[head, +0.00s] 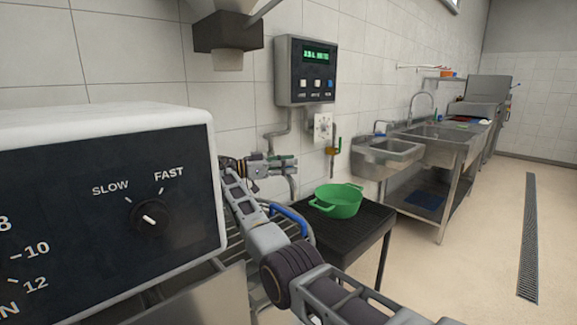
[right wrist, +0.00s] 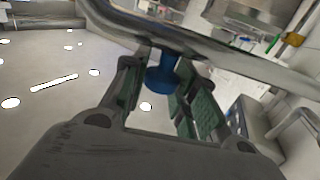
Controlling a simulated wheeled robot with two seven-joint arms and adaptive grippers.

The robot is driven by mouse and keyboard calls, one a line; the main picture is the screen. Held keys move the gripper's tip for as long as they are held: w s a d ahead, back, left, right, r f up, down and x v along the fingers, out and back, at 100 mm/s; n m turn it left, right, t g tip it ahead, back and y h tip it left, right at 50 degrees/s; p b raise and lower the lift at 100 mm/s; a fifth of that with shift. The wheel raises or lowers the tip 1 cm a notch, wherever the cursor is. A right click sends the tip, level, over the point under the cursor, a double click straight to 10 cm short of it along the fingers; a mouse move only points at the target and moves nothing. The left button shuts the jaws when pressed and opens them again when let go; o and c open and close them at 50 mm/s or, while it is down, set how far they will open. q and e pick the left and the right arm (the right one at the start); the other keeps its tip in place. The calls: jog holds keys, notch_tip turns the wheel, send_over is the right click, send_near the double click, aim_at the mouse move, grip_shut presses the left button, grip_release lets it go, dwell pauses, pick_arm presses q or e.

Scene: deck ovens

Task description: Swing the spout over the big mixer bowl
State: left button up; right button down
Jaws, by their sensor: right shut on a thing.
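My right gripper (head: 276,163) reaches in past the right side of the white mixer housing (head: 100,118), near the wall pipes. In the right wrist view its green-padded fingers (right wrist: 160,84) are closed around a blue knob (right wrist: 162,80). The knob hangs under a grey metal pipe, which looks like the spout (right wrist: 235,62) and crosses the top of that view. In the head view the spout is mostly hidden behind the gripper, and I cannot make out its outlet. The big mixer bowl is not clearly visible; the housing and my arm block that area. My left gripper is out of view.
A water meter box (head: 305,71) hangs on the tiled wall above the pipes. A green pot (head: 337,201) stands on a black table (head: 372,228) right of my arm. Steel sinks (head: 440,147) line the wall farther back. The floor (head: 460,265) at right is clear.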

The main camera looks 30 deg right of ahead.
jog(key=shift+r, duration=0.1)
jog(key=c, duration=1.1)
grip_release()
jog(key=shift+c, duration=0.2)
jog(key=shift+r, duration=4.95)
